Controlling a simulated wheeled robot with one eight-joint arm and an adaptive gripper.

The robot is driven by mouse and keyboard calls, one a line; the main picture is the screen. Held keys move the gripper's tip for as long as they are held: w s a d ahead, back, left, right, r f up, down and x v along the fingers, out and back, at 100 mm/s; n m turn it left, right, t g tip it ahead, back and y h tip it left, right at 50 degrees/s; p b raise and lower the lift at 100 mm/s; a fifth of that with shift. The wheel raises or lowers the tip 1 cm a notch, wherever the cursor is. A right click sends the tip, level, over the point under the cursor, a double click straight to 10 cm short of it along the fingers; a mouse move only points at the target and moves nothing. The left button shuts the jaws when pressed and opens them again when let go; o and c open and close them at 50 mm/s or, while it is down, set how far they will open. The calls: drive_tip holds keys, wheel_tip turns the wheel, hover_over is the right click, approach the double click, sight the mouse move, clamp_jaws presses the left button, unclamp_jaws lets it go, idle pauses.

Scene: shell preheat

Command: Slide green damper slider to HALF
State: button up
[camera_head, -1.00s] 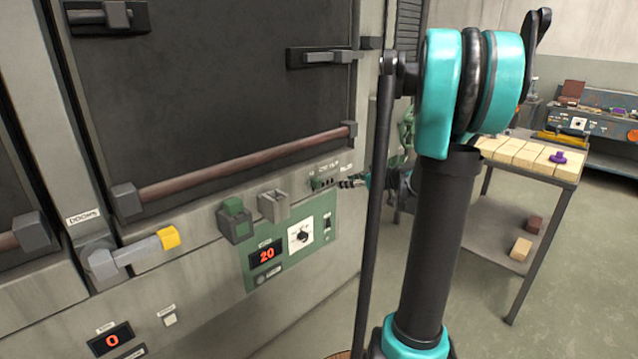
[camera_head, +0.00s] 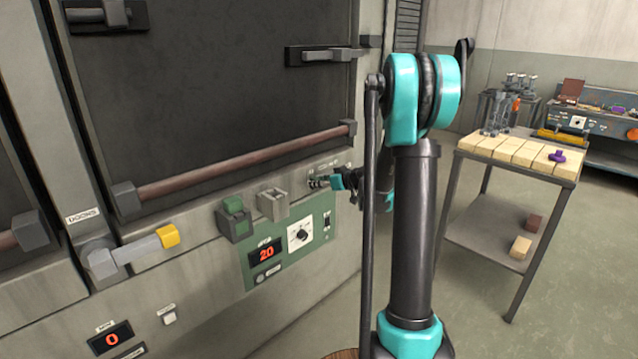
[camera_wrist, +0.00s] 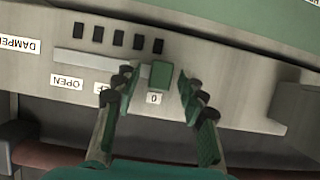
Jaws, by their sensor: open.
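The green damper slider (camera_wrist: 161,74) is a small green block at one end of a pale slot (camera_wrist: 95,64) in the wrist view. It sits beside a label reading 0 (camera_wrist: 153,98). The OPEN label (camera_wrist: 66,82) is near the slot's other end. A middle label (camera_wrist: 103,88) is partly hidden by a finger. My gripper (camera_wrist: 157,84) is open, with one finger on each side of the slider. I cannot tell whether either finger touches it. In the head view my gripper (camera_head: 321,182) is at the damper panel and hides most of it.
A green control panel (camera_head: 288,262) reading 20 lies below the damper. A door bar (camera_head: 240,165) runs above left. A yellow-tipped lever (camera_head: 168,236) is farther left. A table edge (camera_head: 515,168) with pale blocks stands to the right, with open floor between.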

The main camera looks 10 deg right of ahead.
drive_tip(key=shift+c, duration=0.6)
clamp_jaws()
drive_tip(key=shift+d, duration=0.1)
drive_tip(key=w+d, duration=0.1)
drive_tip(key=d, duration=0.1)
drive_tip(key=w+d, duration=0.2)
drive_tip(key=shift+w+d, duration=0.3)
drive_tip(key=shift+d, duration=0.1)
drive_tip(key=shift+o, duration=0.6)
unclamp_jaws()
drive_tip(key=shift+s, duration=0.1)
drive_tip(key=v, duration=1.2)
